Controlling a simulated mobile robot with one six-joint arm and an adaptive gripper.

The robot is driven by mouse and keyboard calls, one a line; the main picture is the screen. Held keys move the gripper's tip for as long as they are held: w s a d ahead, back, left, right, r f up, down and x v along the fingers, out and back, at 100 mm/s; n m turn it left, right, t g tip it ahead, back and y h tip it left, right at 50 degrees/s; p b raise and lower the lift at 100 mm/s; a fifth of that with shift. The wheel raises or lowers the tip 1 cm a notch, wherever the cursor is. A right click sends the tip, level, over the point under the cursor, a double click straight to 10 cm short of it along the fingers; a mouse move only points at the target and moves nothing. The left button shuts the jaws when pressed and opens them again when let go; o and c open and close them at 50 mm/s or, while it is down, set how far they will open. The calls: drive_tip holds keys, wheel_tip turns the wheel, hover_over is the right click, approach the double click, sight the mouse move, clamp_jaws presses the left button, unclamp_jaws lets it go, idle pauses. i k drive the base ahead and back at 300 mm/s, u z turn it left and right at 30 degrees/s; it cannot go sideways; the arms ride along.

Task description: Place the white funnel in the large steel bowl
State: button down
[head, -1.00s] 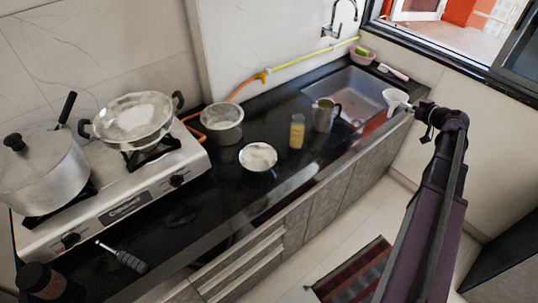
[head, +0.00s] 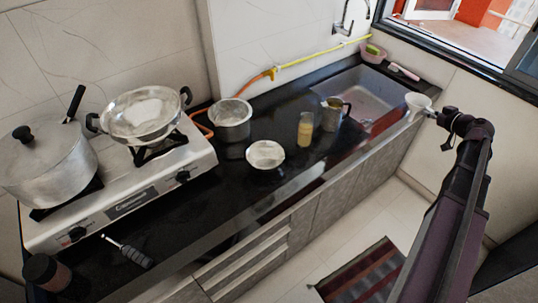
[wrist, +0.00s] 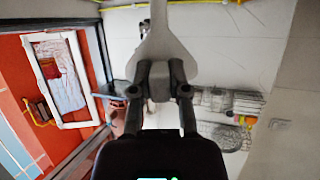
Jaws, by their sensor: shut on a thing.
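The white funnel (head: 417,102) is held up beyond the right end of the counter, near the sink. My gripper (head: 431,112) is shut on it. In the wrist view the funnel (wrist: 162,48) stands between the fingertips of my gripper (wrist: 160,76). A wide, two-handled steel bowl (head: 141,114) sits on the stove's right burner, far to the left of my gripper. A deeper steel vessel (head: 231,121) and a smaller, shallow steel bowl (head: 265,154) stand on the black counter right of the stove.
A yellow-filled glass (head: 305,129) and a steel jug (head: 332,113) stand between the bowls and the sink (head: 365,95). A lidded pot (head: 45,165) is on the left burner. A dark-handled tool (head: 130,252) lies at the counter front. A striped mat (head: 362,275) lies on the floor.

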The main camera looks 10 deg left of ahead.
sight(266, 163)
drive_tip(key=z, duration=0.1)
drive_tip(key=k, duration=1.45)
drive_tip(key=u, duration=0.9)
drive_tip(key=i, duration=1)
drive_tip(key=u, duration=0.05)
